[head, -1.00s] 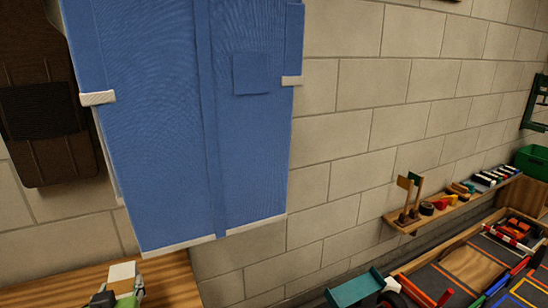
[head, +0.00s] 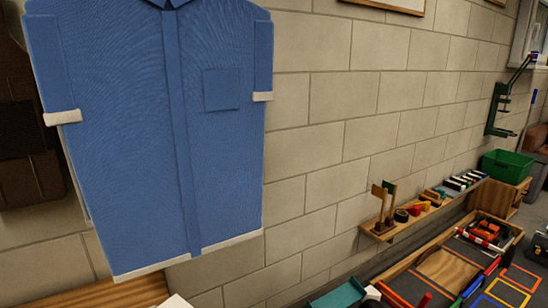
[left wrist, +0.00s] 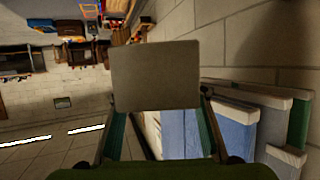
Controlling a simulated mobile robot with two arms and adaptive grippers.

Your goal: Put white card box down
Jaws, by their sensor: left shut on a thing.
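The white card box (left wrist: 155,75) shows in the left wrist view as a flat, plain panel that looks grey in the shade. My left gripper (left wrist: 156,105) is shut on it, with one finger at each side of its lower part. The box's far side and underside are hidden. In the head view a small white piece (head: 178,301) shows at the bottom edge and appears to be the box; the gripper itself is out of that picture. What lies directly under the box cannot be seen. My right gripper is in neither view.
A large blue work coat (head: 150,130) hangs on the block wall (head: 345,120). A wooden surface (head: 110,292) lies below it. To the right are a narrow wooden shelf (head: 400,228) with small items, a green bin (head: 507,164) and a teal tray (head: 338,298).

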